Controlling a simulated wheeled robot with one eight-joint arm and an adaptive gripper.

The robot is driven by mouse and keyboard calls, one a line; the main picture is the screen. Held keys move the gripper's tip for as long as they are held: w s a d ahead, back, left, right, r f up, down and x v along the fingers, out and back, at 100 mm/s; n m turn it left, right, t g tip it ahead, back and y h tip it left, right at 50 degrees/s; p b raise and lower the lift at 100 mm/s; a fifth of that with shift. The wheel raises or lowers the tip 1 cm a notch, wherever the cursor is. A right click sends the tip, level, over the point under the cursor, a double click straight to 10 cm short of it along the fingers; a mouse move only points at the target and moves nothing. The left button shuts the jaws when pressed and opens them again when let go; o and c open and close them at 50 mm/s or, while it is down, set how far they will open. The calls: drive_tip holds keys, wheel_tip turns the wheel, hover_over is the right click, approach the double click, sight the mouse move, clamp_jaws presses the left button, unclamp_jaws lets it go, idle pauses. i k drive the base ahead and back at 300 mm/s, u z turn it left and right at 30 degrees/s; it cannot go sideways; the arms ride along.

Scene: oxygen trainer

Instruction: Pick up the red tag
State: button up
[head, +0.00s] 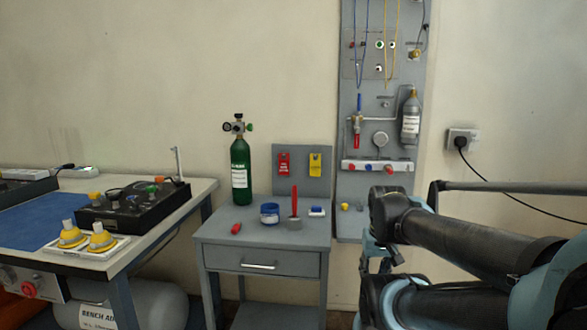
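The red tag (284,163) hangs on the upper left of a small grey upright board (301,188) at the back of the grey drawer cabinet. It has white lettering too small to read. A yellow tag (315,164) hangs beside it on the right, apart from it. The red tag is fully visible with nothing in front of it. My arm fills the lower right of the head view, well to the right of the tags. I cannot make out my gripper's fingers among the arm links.
A green gas cylinder (240,169) stands left of the board. On the cabinet top (258,238) are a blue jar (269,214), a red-handled tool (295,203), a red item (236,229) and a blue-white block (316,211). A tall grey panel (347,209) stands on the right, a workbench (137,245) on the left.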

sight(284, 164)
drive_tip(key=k, duration=1.05)
drive_tip(key=u, duration=0.5)
drive_tip(key=i, duration=1)
drive_tip(key=z, duration=0.05)
